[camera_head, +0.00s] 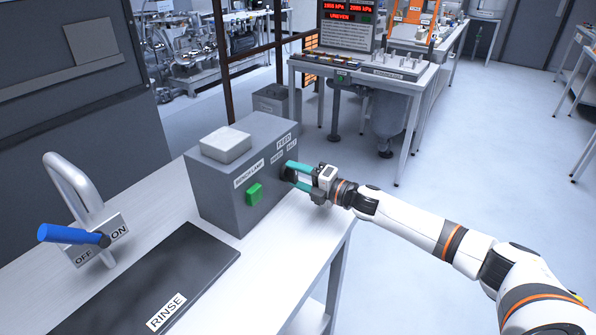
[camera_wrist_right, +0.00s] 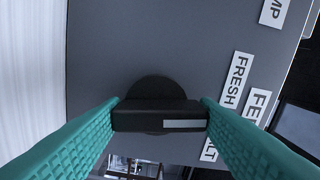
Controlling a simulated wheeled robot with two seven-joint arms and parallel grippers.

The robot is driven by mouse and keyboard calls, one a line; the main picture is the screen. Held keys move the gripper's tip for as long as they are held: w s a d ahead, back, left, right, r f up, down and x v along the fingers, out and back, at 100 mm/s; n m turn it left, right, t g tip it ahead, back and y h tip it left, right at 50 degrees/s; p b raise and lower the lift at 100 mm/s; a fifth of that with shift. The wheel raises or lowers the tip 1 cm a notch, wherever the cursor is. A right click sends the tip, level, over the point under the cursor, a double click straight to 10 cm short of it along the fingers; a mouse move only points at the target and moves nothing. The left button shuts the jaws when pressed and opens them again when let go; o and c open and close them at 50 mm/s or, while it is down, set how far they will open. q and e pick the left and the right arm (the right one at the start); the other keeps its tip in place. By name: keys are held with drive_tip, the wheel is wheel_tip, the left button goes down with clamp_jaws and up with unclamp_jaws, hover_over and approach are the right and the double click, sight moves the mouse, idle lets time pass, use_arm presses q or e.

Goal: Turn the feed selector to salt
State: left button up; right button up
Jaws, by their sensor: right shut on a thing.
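The feed selector is a black knob (camera_wrist_right: 150,118) with a white mark, on the side of the grey box (camera_head: 222,195). My right gripper (camera_head: 291,175) is shut on it; in the right wrist view its teal fingers (camera_wrist_right: 160,108) press on the two ends of the knob's bar. The white mark lies toward the right end of the bar in that view, between the FRESH label (camera_wrist_right: 236,80) and the SALT label (camera_wrist_right: 209,151), which a finger partly hides. The FEED label (camera_head: 284,141) is above the knob. My left gripper is not in view.
A green switch (camera_head: 254,194) sits under the bench lamp label on the same box. A blue-handled tap (camera_head: 75,235) and a dark RINSE mat (camera_head: 150,280) are at the left on the white bench (camera_head: 285,262). Floor right of the bench is open.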

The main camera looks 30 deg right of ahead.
drive_tip(key=m+p, duration=0.2)
drive_tip(key=m, duration=0.2)
drive_tip(key=shift+d+r+m, duration=0.1)
drive_tip(key=shift+m, duration=0.2)
drive_tip(key=m+p, duration=0.2)
drive_tip(key=m, duration=0.2)
drive_tip(key=shift+m, duration=0.4)
drive_tip(key=o, duration=1)
drive_tip(key=shift+f, duration=0.2)
drive_tip(key=b+v, duration=0.1)
drive_tip(key=v, duration=0.9)
drive_tip(key=shift+s+d+b, duration=0.2)
drive_tip(key=shift+d+b, duration=0.05)
drive_tip(key=shift+b, duration=0.05)
drive_tip(key=shift+s+d, duration=0.35)
drive_tip(key=shift+s, duration=0.2)
